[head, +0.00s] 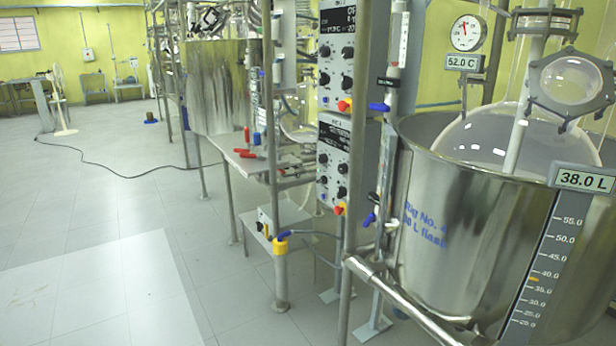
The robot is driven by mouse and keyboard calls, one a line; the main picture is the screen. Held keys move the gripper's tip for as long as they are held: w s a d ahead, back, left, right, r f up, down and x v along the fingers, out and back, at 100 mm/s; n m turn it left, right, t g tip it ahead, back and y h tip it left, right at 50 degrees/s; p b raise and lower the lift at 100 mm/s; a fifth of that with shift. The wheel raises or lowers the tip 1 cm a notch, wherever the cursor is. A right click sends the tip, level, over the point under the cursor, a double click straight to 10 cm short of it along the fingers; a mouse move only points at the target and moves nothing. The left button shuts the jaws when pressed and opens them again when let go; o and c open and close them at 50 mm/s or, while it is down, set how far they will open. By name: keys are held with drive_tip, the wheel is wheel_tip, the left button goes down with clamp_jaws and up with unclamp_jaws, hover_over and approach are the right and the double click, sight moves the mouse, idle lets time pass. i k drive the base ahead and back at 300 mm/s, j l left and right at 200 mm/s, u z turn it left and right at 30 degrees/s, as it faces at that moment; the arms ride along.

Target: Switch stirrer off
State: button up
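A glass flask (480,140) sits in a large steel bath (425,275) at the right, marked "Rig No." in blue. A pale shaft (522,120) runs down at the flask; I cannot tell whether it turns. Two grey control boxes hang one above the other on the frame left of the bath. The upper box (325,75) and the lower box (330,190) each have a dark display and several black knobs. Their lettering is too small to read, so I cannot tell which control is the stirrer's. My gripper is not in view.
A digital readout (465,62) shows 52.0 C and a level scale (540,255) shows 38.0 L. A steel rail (400,300) runs before the bath.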

sight(322, 180)
drive_tip(key=i+j, duration=0.75)
drive_tip(key=j, duration=0.25)
drive_tip(key=i+j+z, duration=0.1)
drive_tip(key=i+j, duration=0.65)
drive_tip(key=j, duration=0.25)
drive_tip(key=i+l, duration=0.35)
